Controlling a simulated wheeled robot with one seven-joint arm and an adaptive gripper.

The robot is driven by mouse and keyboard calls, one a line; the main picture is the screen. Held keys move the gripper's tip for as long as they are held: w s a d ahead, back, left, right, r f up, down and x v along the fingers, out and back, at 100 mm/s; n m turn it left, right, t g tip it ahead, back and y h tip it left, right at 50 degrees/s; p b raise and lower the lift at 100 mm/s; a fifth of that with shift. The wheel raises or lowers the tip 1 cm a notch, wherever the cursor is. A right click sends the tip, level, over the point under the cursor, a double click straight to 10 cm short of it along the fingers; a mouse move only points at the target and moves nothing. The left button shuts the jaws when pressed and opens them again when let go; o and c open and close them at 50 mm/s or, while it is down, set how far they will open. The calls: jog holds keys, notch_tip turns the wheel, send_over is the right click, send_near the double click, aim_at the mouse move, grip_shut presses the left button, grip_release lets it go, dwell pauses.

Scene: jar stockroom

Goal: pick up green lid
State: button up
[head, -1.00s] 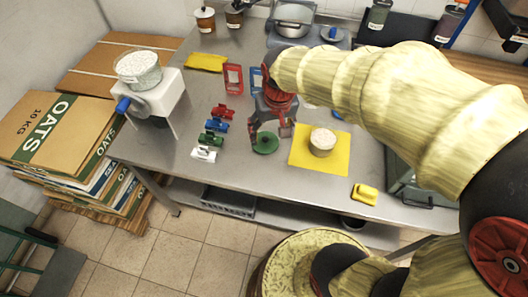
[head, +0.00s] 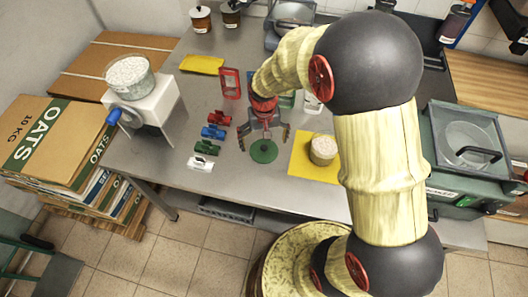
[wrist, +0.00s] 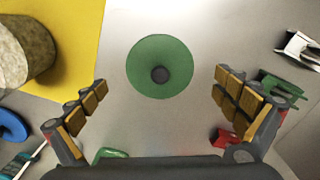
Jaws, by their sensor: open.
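The green lid (head: 263,151) is a flat round disc with a dark knob at its centre, lying on the steel table (head: 225,172). In the wrist view the green lid (wrist: 160,66) lies flat, ahead of and between the fingers, touching neither. My gripper (head: 264,140) is open and empty, its fingers spread to either side of the lid and pointing down at it. In the wrist view my gripper (wrist: 158,88) shows both padded fingers wide apart. Its height above the table is hard to tell.
A filled jar (head: 322,150) stands on a yellow cloth (head: 301,166) right of the lid. Red (head: 220,118), blue (head: 213,132), green (head: 207,147) and white (head: 200,163) clips stand in a row to the left. Bare table lies in front of the lid.

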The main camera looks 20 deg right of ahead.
aim_at(264, 147)
notch_tip(264, 147, down, 3)
jog(key=shift+r+b, duration=0.1)
jog(key=shift+b, duration=0.25)
jog(key=c, duration=1.4)
jog(key=shift+s, duration=0.1)
